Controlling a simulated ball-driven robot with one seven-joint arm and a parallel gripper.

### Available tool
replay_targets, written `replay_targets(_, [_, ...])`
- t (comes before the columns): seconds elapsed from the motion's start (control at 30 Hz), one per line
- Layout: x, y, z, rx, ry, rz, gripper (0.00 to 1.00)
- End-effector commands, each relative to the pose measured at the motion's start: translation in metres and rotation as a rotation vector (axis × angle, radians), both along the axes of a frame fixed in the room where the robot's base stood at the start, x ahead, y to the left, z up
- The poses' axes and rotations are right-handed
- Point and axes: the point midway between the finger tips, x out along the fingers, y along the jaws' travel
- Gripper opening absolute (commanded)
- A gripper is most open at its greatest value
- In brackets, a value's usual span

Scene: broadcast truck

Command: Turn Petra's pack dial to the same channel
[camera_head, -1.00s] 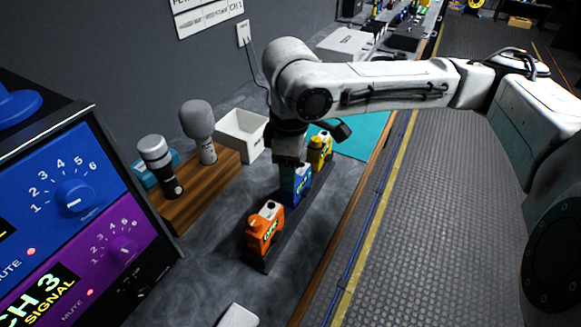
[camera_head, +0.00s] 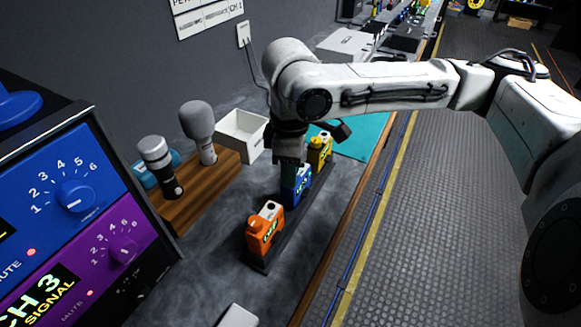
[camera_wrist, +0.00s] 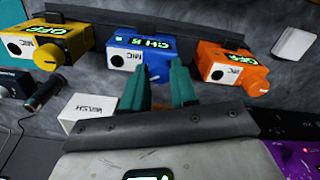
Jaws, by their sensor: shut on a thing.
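The blue pack (camera_head: 302,187) stands between the orange pack (camera_head: 264,227) and the yellow pack (camera_head: 319,149) in a dark rack. In the wrist view the blue pack (camera_wrist: 124,60) has a lit green display starting "CH"; its digit is hard to read. The orange and yellow packs read OFF there. My gripper (camera_head: 291,178) points down over the blue pack. In the wrist view my gripper (camera_wrist: 163,72) has its teal fingers on either side of the blue pack's dial, shut on it; the dial is mostly hidden. The purple receiver (camera_head: 112,262) shows CH 3 and SIGNAL.
A blue receiver panel (camera_head: 100,165) sits above the purple one. Two microphones (camera_head: 200,130) stand on a wooden block (camera_head: 225,170) beside a white bin (camera_head: 230,148). A white object (camera_head: 238,317) lies at the near edge. The bench right of the rack is clear.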

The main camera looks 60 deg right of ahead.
Motion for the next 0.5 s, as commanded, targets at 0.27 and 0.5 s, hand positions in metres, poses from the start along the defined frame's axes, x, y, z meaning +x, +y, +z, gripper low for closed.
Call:
replay_targets(0.27, [0.0001,0.0002,0.0008,0.001,-0.001,0.123,0.00])
replay_targets(0.5, [0.0004,0.0004,0.0007,0.003,-0.001,0.329,0.00])
